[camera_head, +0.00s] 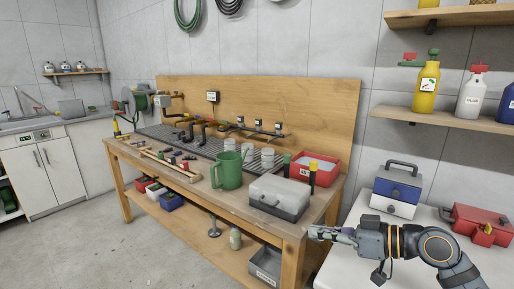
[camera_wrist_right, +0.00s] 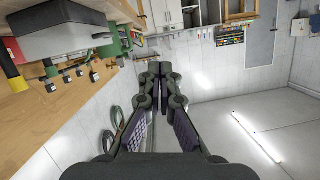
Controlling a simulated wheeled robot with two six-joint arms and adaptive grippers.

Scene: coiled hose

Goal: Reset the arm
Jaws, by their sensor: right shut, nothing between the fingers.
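My right gripper (camera_head: 316,233) reaches in from the lower right in the head view, in front of the right end of the wooden workbench (camera_head: 285,231). In the right wrist view its fingers (camera_wrist_right: 156,76) come together at the tips, and it is shut with nothing between them. The arm is bent, with the gripper pointing left, apart from the things on the bench. My left gripper and left arm are not in view.
A white table (camera_head: 347,266) at the right carries a blue-and-white toolbox (camera_head: 396,189) and a red case (camera_head: 481,225). Floor (camera_head: 150,262) at the left front is clear.

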